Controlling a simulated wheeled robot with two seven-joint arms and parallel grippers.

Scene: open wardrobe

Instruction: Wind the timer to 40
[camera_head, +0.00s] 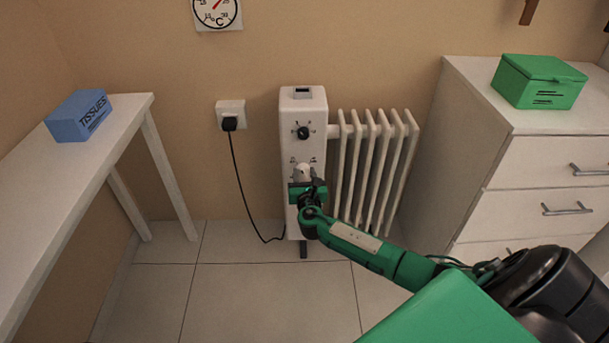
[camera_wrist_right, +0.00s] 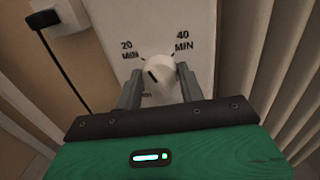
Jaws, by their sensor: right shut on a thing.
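The white radiator heater (camera_head: 303,107) stands against the wall, with a dark upper knob (camera_head: 303,132) and a white timer knob (camera_head: 304,170) lower on its front panel. In the right wrist view the timer knob (camera_wrist_right: 158,71) sits between marks "20 MIN" (camera_wrist_right: 128,50) at the left and "40 MIN" (camera_wrist_right: 183,41) at the right. Its dark pointer line is tilted toward the upper left, on the "20 MIN" side. My right gripper (camera_wrist_right: 157,82) is shut on the timer knob, one finger at each side. It partly hides the lower dial marks. My left gripper is not in view.
A cord runs from the wall plug (camera_head: 230,121) down beside the heater. White fins (camera_head: 375,165) stand right of the panel. A white table (camera_head: 120,125) with a blue tissue box (camera_head: 78,115) is at left. A drawer chest (camera_head: 500,190) with a green box (camera_head: 540,80) is at right.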

